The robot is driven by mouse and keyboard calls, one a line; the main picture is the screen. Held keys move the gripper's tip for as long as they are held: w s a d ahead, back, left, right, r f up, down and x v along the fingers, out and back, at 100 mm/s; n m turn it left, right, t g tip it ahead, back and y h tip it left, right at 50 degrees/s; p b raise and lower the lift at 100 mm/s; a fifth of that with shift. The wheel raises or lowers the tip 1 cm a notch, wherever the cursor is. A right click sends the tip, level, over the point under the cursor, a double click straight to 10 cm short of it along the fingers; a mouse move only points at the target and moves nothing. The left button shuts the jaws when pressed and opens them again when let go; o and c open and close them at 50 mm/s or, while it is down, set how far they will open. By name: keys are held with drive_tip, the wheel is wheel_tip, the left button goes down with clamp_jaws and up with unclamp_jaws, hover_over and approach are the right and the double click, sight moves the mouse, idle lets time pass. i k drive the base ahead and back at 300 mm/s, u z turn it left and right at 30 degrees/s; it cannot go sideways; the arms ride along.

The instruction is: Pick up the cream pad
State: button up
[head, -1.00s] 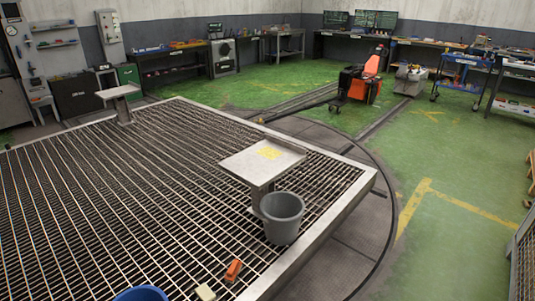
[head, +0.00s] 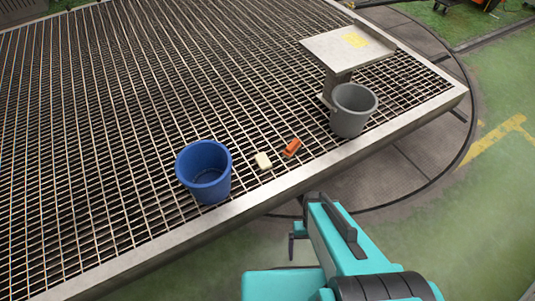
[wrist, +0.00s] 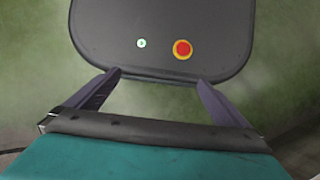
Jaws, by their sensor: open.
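The cream pad (head: 263,160) is a small pale block lying on the metal grating (head: 110,120), near its front edge in the head view. It lies between the blue bucket and an orange block, apart from both. My gripper (wrist: 159,76) shows in the wrist view with its two dark fingers spread wide and nothing between them. In the head view my teal arm is at the lower right, in front of the grating's edge and well short of the pad. The pad is not in the wrist view.
A blue bucket (head: 203,187) stands left of the pad. An orange block (head: 292,147) lies close on its right. A grey bucket (head: 353,120) stands further right, beside a raised metal table (head: 330,47). A raised metal rim (head: 270,195) borders the grating.

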sight(262, 159)
drive_tip(key=u, duration=0.2)
drive_tip(key=k, duration=0.8)
drive_tip(key=u, duration=0.55)
drive_tip(key=k, duration=0.55)
drive_tip(key=u, duration=0.75)
drive_tip(key=i, duration=1.35)
drive_tip(key=z, duration=0.4)
